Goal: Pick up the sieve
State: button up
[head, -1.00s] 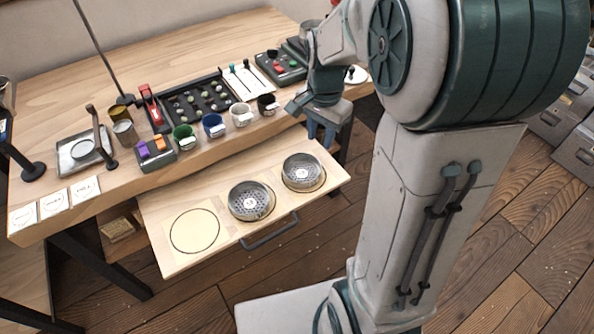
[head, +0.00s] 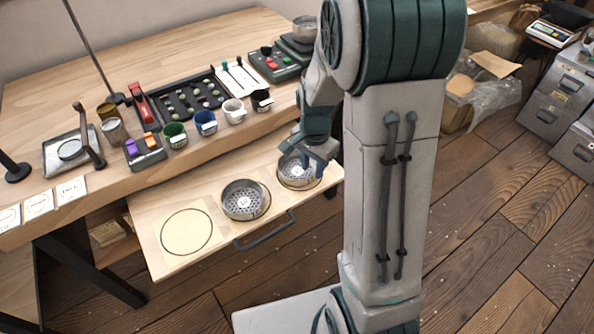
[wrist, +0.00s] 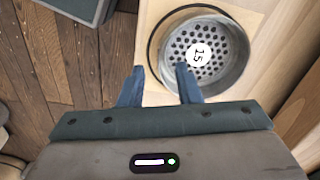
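Two round metal sieves with perforated floors sit on the pulled-out wooden shelf. The middle sieve (head: 245,200) stands in the centre, and the right sieve (head: 298,178) is partly hidden behind my gripper (head: 318,163). In the wrist view one sieve (wrist: 228,80) shows from above, with a white label on its floor that seems to read 15. My gripper (wrist: 159,67) is open and empty. Its fingers are spread near the lower left of that sieve's rim; whether they touch it I cannot tell.
The shelf (head: 160,262) has an empty marked circle (head: 186,231) at its left and a dark handle (head: 264,232) in front. The bench above holds several cups, a black tray (head: 185,100) of small pieces and a metal tray (head: 60,160). Open floor lies at the right.

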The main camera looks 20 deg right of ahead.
notch_tip(320, 180, down, 3)
jog(key=shift+r, duration=0.15)
grip_shut()
jog(key=shift+r, duration=0.1)
